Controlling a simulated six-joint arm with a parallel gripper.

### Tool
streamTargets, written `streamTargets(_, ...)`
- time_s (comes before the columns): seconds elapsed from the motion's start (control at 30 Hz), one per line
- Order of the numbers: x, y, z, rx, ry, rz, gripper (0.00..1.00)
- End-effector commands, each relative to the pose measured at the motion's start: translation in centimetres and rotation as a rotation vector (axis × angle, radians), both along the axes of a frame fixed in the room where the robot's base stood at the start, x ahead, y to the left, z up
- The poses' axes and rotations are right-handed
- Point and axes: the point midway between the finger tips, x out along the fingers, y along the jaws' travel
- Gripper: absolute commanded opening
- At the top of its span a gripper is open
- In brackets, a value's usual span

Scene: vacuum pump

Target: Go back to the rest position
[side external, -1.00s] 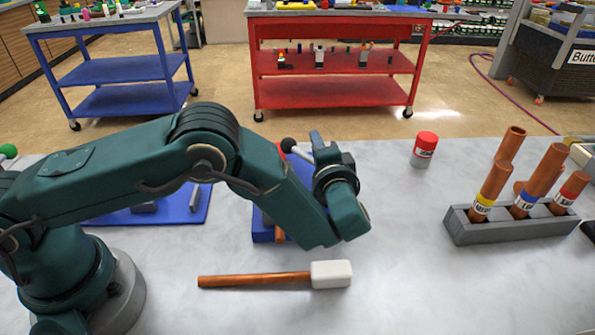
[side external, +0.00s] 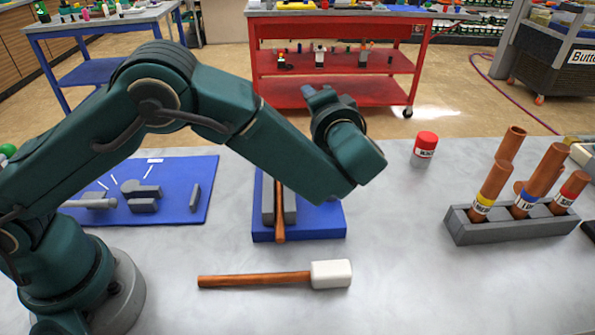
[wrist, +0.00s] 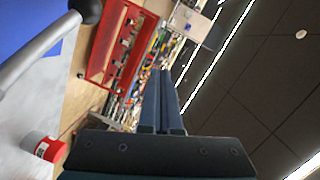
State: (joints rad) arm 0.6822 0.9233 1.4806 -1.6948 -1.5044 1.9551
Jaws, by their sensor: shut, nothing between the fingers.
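My gripper (side external: 319,96) is raised above the table, in front of the red cart in the side view, pointing away from the camera. In the wrist view its two dark fingers (wrist: 163,100) lie together with nothing between them. Below my forearm a blue base (side external: 322,222) carries a grey fixture (side external: 289,205) with a copper-coloured tube (side external: 279,222) lying in it; my arm hides its far part. In the wrist view a grey lever (wrist: 40,62) with a black ball knob (wrist: 88,8) is at the upper left.
A mallet (side external: 331,273) lies in front of the blue base. A red-capped jar (side external: 425,148) stands behind right. A grey rack (side external: 520,226) holds several copper tubes at right. A blue board (side external: 180,208) with grey parts lies at left. The table between base and rack is clear.

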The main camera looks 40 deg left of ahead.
Motion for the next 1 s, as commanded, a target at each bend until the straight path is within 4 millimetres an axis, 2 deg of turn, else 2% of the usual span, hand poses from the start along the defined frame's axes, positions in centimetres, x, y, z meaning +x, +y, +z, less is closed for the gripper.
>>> streamTargets(0.03,0.7,1.2,2.6,-0.043,-0.056,-0.008,0.00)
streamTargets(0.2,2.5,3.6,9.6,-0.187,-0.246,-0.122,0.00)
streamTargets(0.3,2.9,4.4,13.5,-0.276,-0.355,-0.218,0.00)
streamTargets(0.47,2.1,4.8,19.0,-0.415,-0.496,-0.398,0.00)
streamTargets(0.6,0.0,4.0,22.3,-0.535,-0.553,-0.567,0.00)
streamTargets(0.7,-2.3,2.9,23.2,-0.625,-0.546,-0.676,0.00)
streamTargets(0.8,-5.0,1.6,22.7,-0.720,-0.492,-0.762,0.00)
streamTargets(0.87,-6.9,0.8,21.5,-0.780,-0.435,-0.794,0.00)
streamTargets(0.97,-10.4,-0.2,18.2,-0.884,-0.306,-0.795,0.00)
streamTargets(1.0,-11.8,-0.5,16.4,-0.926,-0.246,-0.775,0.00)
